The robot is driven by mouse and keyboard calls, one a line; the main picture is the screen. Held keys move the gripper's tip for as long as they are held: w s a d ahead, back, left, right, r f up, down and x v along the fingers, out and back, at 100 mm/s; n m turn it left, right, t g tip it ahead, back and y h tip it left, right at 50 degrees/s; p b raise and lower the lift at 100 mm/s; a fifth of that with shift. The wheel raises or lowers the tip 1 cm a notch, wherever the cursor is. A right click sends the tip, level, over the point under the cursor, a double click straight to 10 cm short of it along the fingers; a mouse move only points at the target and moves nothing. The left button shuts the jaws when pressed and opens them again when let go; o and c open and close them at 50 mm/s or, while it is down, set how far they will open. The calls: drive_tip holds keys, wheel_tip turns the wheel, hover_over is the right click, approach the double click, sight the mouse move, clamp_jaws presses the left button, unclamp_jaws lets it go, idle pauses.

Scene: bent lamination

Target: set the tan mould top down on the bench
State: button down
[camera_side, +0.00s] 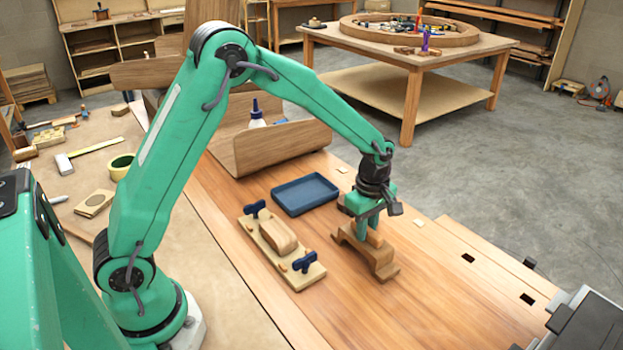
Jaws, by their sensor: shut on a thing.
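My gripper (367,232) points down over the right part of the wooden bench (350,315). It is shut on the tan mould top (382,263), a brown wooden block with a stepped, arched outline. The block's upper middle is partly hidden by the fingers. Its lower end is at or very close to the bench surface; I cannot tell whether it touches. Left of it lies a pale mould base (304,277) with a rounded wooden block (279,234) on it and a blue knob (304,262) near each end.
An empty blue tray (305,194) lies behind the mould base. A curved wooden piece (285,148) and a white glue bottle (257,115) stand farther back. A grey device (590,325) sits at the bench's right edge. The front bench surface is clear.

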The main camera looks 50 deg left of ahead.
drive_tip(key=shift+f, duration=0.1)
drive_tip(key=c, duration=1.3)
unclamp_jaws()
wheel_tip(320, 180, up, 12)
drive_tip(key=shift+r, duration=0.15)
drive_tip(key=shift+a, duration=0.1)
